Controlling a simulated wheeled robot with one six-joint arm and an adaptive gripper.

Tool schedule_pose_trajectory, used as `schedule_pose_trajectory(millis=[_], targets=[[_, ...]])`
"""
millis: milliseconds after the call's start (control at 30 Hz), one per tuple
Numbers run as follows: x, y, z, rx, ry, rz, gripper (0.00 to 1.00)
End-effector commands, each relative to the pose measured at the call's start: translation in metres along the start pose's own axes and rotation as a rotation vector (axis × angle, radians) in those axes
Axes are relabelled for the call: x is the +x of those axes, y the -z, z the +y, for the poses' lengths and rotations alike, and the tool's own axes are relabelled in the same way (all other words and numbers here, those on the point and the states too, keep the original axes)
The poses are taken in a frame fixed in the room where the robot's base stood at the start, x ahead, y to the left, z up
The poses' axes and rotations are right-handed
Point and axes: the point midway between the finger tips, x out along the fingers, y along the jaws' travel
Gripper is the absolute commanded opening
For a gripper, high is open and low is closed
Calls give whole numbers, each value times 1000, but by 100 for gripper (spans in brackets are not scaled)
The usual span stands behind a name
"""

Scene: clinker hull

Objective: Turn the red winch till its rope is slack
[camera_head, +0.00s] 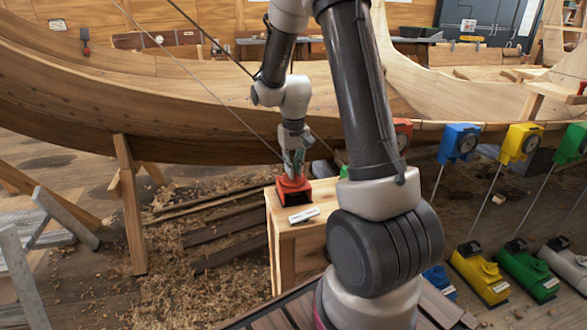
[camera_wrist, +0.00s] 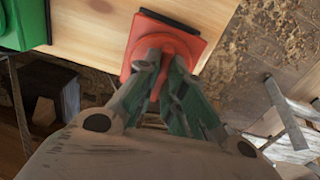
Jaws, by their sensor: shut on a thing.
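The red winch (camera_head: 291,191) sits on the top of a pale wooden stand, left of my arm. My gripper (camera_head: 293,172) points down over it and is shut on its upper part. In the wrist view the red winch (camera_wrist: 165,45) lies at the fingertips of my gripper (camera_wrist: 162,62). The fingers hide the part that they hold. A thin rope (camera_head: 215,93) runs up and to the left from near the winch and looks straight. A white label (camera_head: 304,215) lies at the stand's front edge.
The wooden stand (camera_head: 283,255) also bears a green unit (camera_wrist: 22,25). Yellow (camera_head: 479,275) and green (camera_head: 527,275) floor units stand at the right, with clamps on the hull above. The wooden hull (camera_head: 90,105) spans the back. Wood shavings cover the floor.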

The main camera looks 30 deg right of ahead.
Motion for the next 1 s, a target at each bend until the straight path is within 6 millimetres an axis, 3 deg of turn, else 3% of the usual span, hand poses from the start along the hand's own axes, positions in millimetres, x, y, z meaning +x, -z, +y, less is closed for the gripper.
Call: schedule_pose_trajectory(millis=[700,1000], targets=[[0,0,0,-549,0,0,0],[0,0,0,-686,0,0,0]])
